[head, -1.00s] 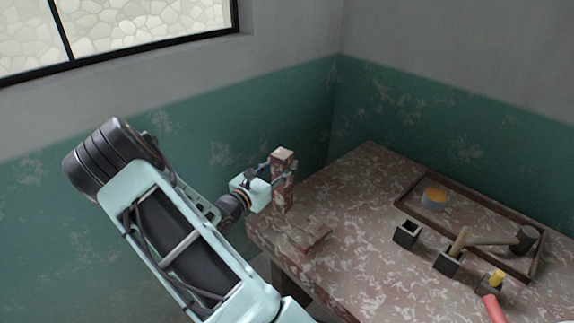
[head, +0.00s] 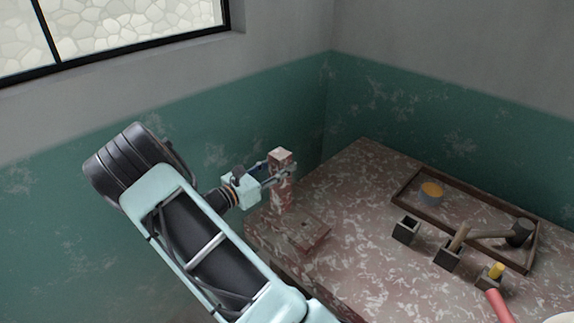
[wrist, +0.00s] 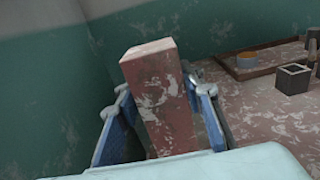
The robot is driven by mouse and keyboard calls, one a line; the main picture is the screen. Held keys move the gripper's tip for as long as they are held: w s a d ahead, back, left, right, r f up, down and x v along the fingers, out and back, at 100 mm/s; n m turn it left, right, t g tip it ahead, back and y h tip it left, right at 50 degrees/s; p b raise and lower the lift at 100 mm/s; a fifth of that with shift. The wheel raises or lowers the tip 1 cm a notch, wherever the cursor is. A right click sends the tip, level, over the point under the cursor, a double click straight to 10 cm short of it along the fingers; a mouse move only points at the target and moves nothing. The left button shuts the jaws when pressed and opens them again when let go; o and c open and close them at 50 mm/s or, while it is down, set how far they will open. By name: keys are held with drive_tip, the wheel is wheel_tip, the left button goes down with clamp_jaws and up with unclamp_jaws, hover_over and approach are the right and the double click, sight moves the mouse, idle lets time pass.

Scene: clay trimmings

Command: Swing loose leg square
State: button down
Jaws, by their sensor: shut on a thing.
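A blocky upright leg (head: 281,183) with mottled red-brown and pale patches stands at the near left end of the matching table (head: 345,215). My gripper (head: 279,172) is shut on the leg, near its upper part, coming from the left. In the wrist view the leg (wrist: 160,95) rises between my two blue fingers, one on each side, and leans a little in the picture. Its top is free above the fingers. Its foot is hidden in the wrist view, and I cannot tell exactly how it meets the table.
A low flat block (head: 312,237) with a dark spot lies right of the leg's foot. The green wall (head: 200,190) is close behind my arm.

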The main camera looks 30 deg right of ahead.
drive_tip(key=shift+r, duration=0.1)
drive_tip(key=c, duration=1.3)
unclamp_jaws()
drive_tip(key=shift+o, duration=0.2)
drive_tip(key=shift+a, duration=0.15)
drive_tip(key=v, duration=1.1)
drive_tip(key=shift+a, duration=0.35)
drive_tip(key=shift+s, duration=0.15)
